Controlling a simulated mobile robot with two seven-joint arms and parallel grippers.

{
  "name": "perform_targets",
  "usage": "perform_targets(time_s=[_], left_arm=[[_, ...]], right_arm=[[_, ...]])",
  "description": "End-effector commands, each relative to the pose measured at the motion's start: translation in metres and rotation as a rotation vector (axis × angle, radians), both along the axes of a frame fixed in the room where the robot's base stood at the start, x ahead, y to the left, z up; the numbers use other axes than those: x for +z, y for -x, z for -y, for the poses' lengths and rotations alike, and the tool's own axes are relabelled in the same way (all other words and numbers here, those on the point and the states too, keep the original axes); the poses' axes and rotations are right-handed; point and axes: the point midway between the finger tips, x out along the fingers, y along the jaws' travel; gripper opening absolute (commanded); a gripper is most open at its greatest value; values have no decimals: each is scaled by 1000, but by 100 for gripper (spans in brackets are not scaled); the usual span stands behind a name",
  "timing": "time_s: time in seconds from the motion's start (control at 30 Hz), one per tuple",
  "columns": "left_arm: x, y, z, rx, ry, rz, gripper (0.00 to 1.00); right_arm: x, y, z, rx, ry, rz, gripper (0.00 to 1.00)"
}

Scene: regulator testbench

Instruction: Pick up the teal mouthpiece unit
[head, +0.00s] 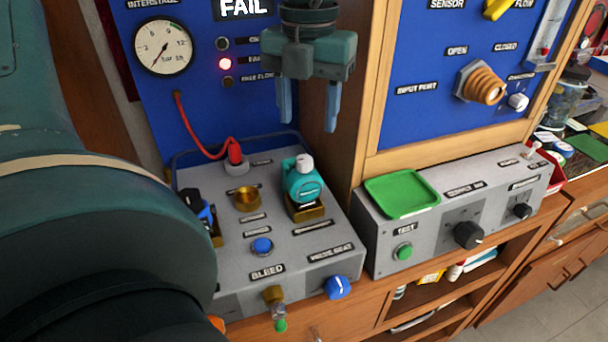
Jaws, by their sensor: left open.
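The teal mouthpiece unit (302,180) sits upright on a brass seat on top of the left grey test box (318,249). It has a pale round knob on top and a dark label strip at its front. My left gripper (307,115) hangs above it with its two blue-grey fingers pointing down. The fingers are apart with nothing between them. The fingertips are above the unit and do not appear to touch it. My right gripper is not in view.
A brass cup (246,199), a red hose plug (235,155) and a blue-black part (203,212) stand on the left box. A green tray (402,194) lies on the right box. A wooden post rises behind. The blue panel's display reads FAIL, with a red lamp lit.

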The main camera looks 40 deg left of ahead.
Motion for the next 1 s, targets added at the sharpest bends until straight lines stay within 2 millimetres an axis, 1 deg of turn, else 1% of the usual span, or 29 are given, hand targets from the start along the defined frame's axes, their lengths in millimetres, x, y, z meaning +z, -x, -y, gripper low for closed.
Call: perform_targets(time_s=[0.03, 0.1, 0.27, 0.37, 0.47, 0.6, 0.7, 0.9, 1.0], left_arm=[[-9, 0, 0, -1, 1, -4, 51], [-17, 0, 0, -1, 0, -3, 51], [-27, 0, -1, 0, 0, -1, 51], [-37, 1, -2, -1, 1, -4, 51], [-53, 2, -5, 0, 3, -6, 51], [-71, 2, -5, 2, 1, -3, 51], [-77, 2, -5, 2, 1, 1, 51], [-77, 1, -5, 2, 0, 2, 51], [-77, 1, -5, 2, 0, 2, 44]], right_arm=[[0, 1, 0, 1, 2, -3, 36], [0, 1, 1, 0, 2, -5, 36], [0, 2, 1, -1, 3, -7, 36], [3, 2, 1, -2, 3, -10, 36], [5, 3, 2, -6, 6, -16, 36], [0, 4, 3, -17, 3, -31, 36], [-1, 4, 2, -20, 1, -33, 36], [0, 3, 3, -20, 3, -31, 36], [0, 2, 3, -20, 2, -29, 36]])
